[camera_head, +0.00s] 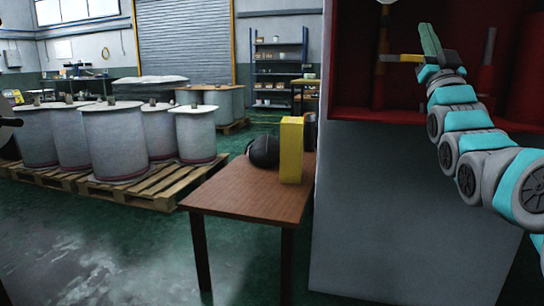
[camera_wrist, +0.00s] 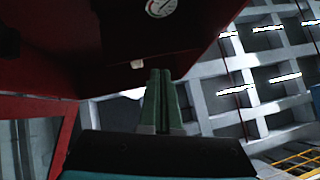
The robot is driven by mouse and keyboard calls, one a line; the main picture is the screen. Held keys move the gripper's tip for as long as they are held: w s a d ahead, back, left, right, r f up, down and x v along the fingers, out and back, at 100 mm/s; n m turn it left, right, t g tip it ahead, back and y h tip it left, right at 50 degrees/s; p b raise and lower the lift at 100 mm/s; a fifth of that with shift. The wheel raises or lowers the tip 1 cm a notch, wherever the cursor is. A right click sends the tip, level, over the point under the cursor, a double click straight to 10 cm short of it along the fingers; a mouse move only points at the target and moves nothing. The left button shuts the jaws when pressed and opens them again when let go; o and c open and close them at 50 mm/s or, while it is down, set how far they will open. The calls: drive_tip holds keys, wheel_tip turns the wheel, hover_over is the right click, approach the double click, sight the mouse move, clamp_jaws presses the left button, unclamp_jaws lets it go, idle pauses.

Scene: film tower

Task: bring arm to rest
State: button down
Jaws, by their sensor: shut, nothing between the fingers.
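My gripper (camera_head: 427,28) is at the upper right of the head view, pointing up, in front of a dark red recess (camera_head: 350,112). Its two green fingers are together with nothing between them. The wrist view also shows the shut fingers (camera_wrist: 160,75) in the middle, against a dark surface. My teal and grey arm reaches up from the right edge, bent along its links. No object is held.
A brown table (camera_head: 235,196) bears a yellow block (camera_head: 291,150) and a black rounded thing (camera_head: 264,151). A large grey cabinet side (camera_head: 400,220) stands right of it. Drums (camera_head: 115,140) sit on pallets (camera_head: 132,188) at left. A gauge (camera_wrist: 160,7) shows above the fingers.

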drive_tip(key=w+a+f+g+p, duration=0.1)
drive_tip(key=w+a+f+g, duration=0.2)
drive_tip(key=f, duration=0.5)
drive_tip(key=w+a+f+g, duration=0.1)
drive_tip(key=a+f+g, duration=0.35)
drive_tip(key=f, duration=0.35)
drive_tip(key=s+a+f+g+p, duration=0.1)
drive_tip(key=s+a+f+g, duration=0.3)
drive_tip(key=f, duration=0.6)
drive_tip(key=s+a+f+g, duration=0.1)
drive_tip(key=s+f+g, duration=0.4)
drive_tip(key=f, duration=0.4)
drive_tip(key=s+a+f+g+p, duration=0.15)
drive_tip(key=s+f+g, duration=0.25)
drive_tip(key=s+f, duration=0.45)
drive_tip(key=s+a+f+g, duration=0.25)
drive_tip(key=s+f, duration=0.25)
drive_tip(key=s, duration=0.6)
drive_tip(key=s+f+g, duration=0.2)
drive_tip(key=s+g, duration=0.1)
drive_tip(key=s, duration=0.6)
drive_tip(key=s+a+f+g, duration=0.1)
drive_tip(key=s+f+g, duration=0.2)
drive_tip(key=s, duration=0.6)
drive_tip(key=shift+s+a+n+g, duration=0.15)
drive_tip(key=shift+s+n+g, duration=0.15)
